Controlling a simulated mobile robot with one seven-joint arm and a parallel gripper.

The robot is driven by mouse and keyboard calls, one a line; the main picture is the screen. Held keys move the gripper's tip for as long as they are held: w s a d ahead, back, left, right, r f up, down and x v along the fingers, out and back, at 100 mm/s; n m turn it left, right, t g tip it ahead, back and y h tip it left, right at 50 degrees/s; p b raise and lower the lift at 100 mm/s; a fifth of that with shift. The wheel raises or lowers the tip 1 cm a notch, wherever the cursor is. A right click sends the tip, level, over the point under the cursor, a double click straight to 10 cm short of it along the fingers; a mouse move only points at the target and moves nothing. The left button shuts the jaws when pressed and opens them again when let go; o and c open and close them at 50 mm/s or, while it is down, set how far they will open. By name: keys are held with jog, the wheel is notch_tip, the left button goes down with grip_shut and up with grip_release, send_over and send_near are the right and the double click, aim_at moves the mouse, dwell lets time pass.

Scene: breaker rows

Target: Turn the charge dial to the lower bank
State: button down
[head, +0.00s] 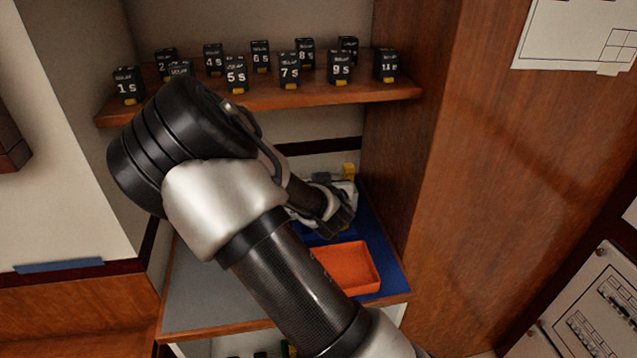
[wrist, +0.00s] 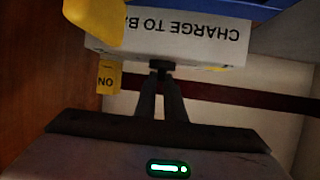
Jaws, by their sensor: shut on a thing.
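The white charge box (wrist: 190,40) fills the top of the wrist view. Its label appears upside down, reading "CHARGE TO BA", with the rest covered by a yellow piece (wrist: 92,22). A small dark dial knob (wrist: 160,67) sticks out of the box's edge below the label. My gripper (wrist: 161,88) has its two fingers together on this knob. The knob is mostly hidden by the fingertips, so I cannot tell which way it points. In the head view my arm covers most of the box, and the fingertips and dial are hidden.
An orange tray (head: 350,268) sits on the blue mat (head: 392,262), in front of the hand. A wooden shelf (head: 300,101) with several numbered black relay blocks is above. A wooden side panel (head: 425,150) closes the right. A yellow "ON" tag (wrist: 108,78) is beside the box.

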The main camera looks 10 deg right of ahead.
jog(key=n+y, duration=0.1)
jog(key=y, duration=0.1)
jog(key=n+y+b, duration=0.1)
jog(key=n+y, duration=0.1)
jog(key=shift+d, duration=0.35)
jog(key=shift+a+n+g+y+b, duration=0.1)
jog(key=shift+n+g+y+b, duration=0.3)
jog(key=shift+n+y, duration=0.85)
jog(key=c, duration=1.8)
grip_release()
jog(key=shift+c, duration=0.2)
